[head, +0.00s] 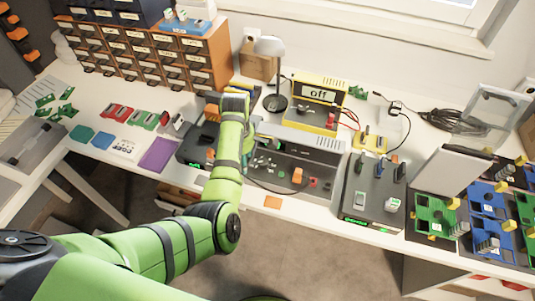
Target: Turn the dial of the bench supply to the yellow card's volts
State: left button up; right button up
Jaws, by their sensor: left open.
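My left gripper (211,108) is left of the supply, over the black device, apart from the supply and holding nothing visible. It is open, with its fingers small and partly hidden. My right gripper is not in view.
A grey instrument (318,146) with an orange knob stands before the supply. A desk lamp (272,47) stands behind left. A black charger-like box (372,190) and circuit boards (436,217) fill the right. Drawers (205,60) stand back left.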

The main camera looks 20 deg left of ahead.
aim_at(263, 161)
pick_arm(q)
jog(key=w+d+r+n, duration=0.2)
jog(key=d, duration=0.1)
jog(key=w+d+r+n, duration=0.1)
jog(key=d, duration=0.1)
jog(key=shift+w+r+n+g+h, duration=0.2)
jog(key=shift+w+n+g+h, duration=0.05)
jog(key=shift+n+g+h, duration=0.05)
jog(key=shift+d, duration=0.2)
jog(key=shift+f, duration=3.4)
jog(key=shift+d, duration=0.1)
grip_shut()
